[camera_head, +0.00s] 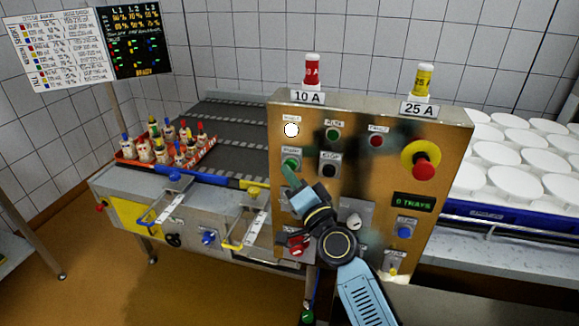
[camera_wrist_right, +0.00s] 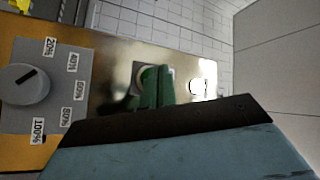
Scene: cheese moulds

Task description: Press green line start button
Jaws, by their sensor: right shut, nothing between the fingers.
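The brass-coloured control panel (camera_head: 345,190) stands in the middle of the head view. A green button (camera_head: 291,163) sits at its left side under a small white label. My right gripper (camera_head: 288,174) is shut and empty, its green fingertips just below and very close to this button. In the right wrist view the shut green fingers (camera_wrist_right: 157,88) point at the panel (camera_wrist_right: 110,80) and partly cover a round button there. I cannot tell whether they touch it. My left gripper is not in view.
Near the green button are a lit white lamp (camera_head: 291,130), a black button (camera_head: 329,171), a dark green lamp (camera_head: 333,134) and a red one (camera_head: 376,141). A red emergency knob (camera_head: 424,167) is at right. A grey percentage dial (camera_wrist_right: 25,84) shows in the wrist view.

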